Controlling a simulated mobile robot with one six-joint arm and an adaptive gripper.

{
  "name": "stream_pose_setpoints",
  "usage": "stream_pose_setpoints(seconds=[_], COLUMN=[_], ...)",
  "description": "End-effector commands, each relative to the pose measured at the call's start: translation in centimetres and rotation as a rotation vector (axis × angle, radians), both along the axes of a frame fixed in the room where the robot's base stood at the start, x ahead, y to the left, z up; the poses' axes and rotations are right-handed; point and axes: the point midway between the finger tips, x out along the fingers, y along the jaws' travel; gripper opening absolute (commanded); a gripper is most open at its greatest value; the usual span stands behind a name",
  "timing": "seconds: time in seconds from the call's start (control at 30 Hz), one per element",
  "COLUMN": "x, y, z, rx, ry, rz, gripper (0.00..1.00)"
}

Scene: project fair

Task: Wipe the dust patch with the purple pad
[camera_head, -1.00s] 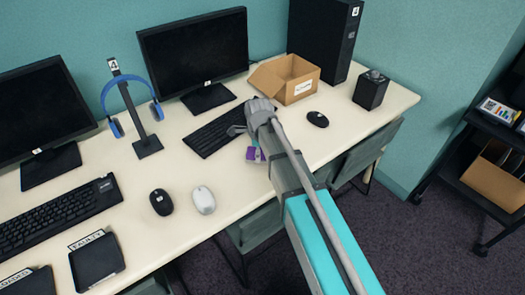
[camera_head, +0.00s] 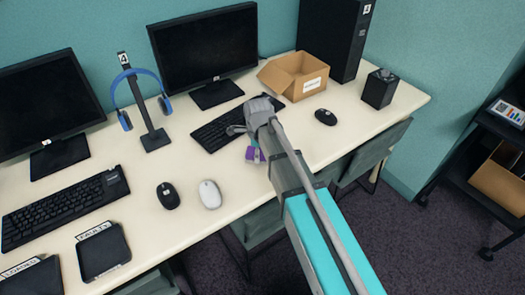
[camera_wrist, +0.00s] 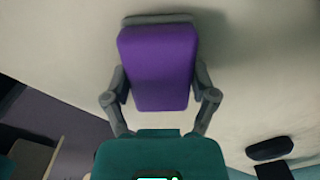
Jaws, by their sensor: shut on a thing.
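The purple pad (camera_wrist: 158,65) fills the upper middle of the wrist view, between the two fingers of my gripper (camera_wrist: 160,88). My gripper is shut on it. In the head view the pad (camera_head: 254,154) shows as a small purple piece under my gripper (camera_head: 256,148), near the desk's front edge, in front of the right keyboard (camera_head: 218,128). The pad's far end is near the pale desk top (camera_head: 140,190); I cannot tell whether it touches. I cannot make out the dust patch in either view.
A black mouse (camera_head: 325,117), an open cardboard box (camera_head: 295,76) and a black speaker-like box (camera_head: 379,88) stand right of my gripper. A white mouse (camera_head: 210,194) and another black mouse (camera_head: 168,195) lie left. Bare desk lies between them and my gripper.

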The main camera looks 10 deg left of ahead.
Motion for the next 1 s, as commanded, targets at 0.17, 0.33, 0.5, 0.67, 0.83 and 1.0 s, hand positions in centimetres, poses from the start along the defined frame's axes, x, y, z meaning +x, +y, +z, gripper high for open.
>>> stream_pose_setpoints(seconds=[0.17,0.33,0.5,0.67,0.83,1.0], x=[-0.7,-0.8,-0.8,-0.7,-0.7,-0.7], y=[0.6,0.7,0.7,0.7,0.7,0.7], z=[0.1,0.1,0.1,0.4,1.5,2.7], rx=[0.0,0.0,-0.001,-0.001,-0.001,-0.001], ry=[0.001,0.0,-0.001,-0.001,-0.001,-0.001], rz=[0.0,-0.001,-0.001,-0.001,-0.001,-0.001], gripper=[0.36,0.36,0.36,0.36,0.36,0.36])
